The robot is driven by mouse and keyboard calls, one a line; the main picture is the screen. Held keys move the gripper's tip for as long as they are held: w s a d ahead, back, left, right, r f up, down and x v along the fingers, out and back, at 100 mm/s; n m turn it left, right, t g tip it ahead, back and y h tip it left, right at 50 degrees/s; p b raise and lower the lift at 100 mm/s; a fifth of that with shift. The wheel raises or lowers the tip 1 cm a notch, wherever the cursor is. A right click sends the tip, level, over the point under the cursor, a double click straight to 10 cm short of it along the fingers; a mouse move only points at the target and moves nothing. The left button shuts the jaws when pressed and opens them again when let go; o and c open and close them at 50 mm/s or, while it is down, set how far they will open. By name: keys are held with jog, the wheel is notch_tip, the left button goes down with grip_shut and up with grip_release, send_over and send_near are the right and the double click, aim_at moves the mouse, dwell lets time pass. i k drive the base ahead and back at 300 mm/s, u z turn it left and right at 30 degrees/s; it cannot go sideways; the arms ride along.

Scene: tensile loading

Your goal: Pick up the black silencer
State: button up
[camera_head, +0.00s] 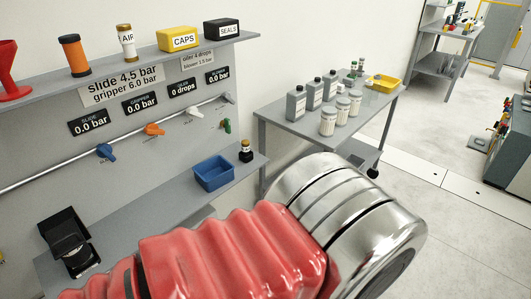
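A small black piece with a brass-coloured band (246,154) stands upright on the grey lower shelf (190,204), just right of a blue bin. It may be the black silencer; it is too small to be sure. A larger black object (72,246) sits at the shelf's left end, and I cannot tell what it is. The red ribbed sleeve and shiny metal section across the foreground look like part of my arm. They cover part of the lower shelf. My gripper's fingers are not in view.
The blue bin (213,173) is close beside the small black piece. Above are a panel with coloured valve levers and an upper shelf with a yellow CAPS box (179,39) and a black SEALS box (222,29).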

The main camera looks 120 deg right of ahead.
aim_at(244, 144)
jog(key=z, duration=3.65)
